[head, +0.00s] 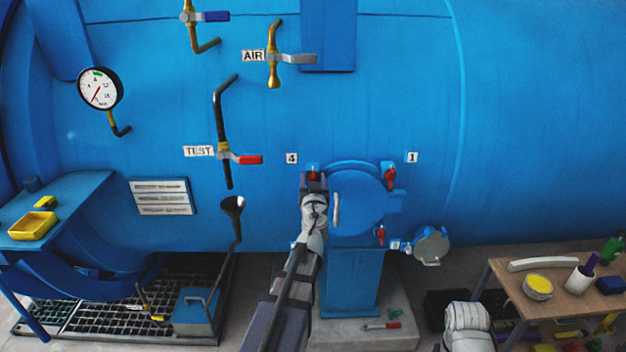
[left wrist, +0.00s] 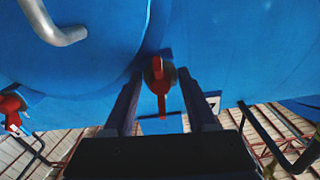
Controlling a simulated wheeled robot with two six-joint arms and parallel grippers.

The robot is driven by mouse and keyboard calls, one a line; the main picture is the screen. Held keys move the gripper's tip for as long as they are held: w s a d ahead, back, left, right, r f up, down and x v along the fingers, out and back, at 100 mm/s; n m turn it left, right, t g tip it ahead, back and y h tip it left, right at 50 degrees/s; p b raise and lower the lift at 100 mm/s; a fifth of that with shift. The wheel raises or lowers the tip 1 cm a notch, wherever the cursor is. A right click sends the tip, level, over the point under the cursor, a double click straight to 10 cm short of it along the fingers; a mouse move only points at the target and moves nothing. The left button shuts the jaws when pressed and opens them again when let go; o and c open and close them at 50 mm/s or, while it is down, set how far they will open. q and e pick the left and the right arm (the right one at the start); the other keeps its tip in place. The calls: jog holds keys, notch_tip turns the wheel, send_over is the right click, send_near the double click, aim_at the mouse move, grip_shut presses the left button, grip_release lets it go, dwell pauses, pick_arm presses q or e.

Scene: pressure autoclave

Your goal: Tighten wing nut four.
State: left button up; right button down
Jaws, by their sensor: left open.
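Wing nut four (head: 314,176) is red and sits beside the "4" label (head: 292,158) at the upper left of the round blue door (head: 358,200). In the left wrist view the red wing nut (left wrist: 161,90) stands between two dark fingers, with its long wing along the picture's vertical. My left gripper (head: 313,183) is at this nut, and the left wrist view shows it open (left wrist: 160,77). In the head view the gripper partly hides the nut.
Other red wing nuts sit at the door's upper right (head: 390,176) and lower right (head: 380,236). A grey door handle (head: 336,210) is close to the right of my left gripper. A wooden table (head: 560,300) with tools stands at right. A funnel pipe (head: 234,210) stands at left.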

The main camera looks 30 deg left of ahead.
pick_arm(q)
grip_shut()
dwell(0.4)
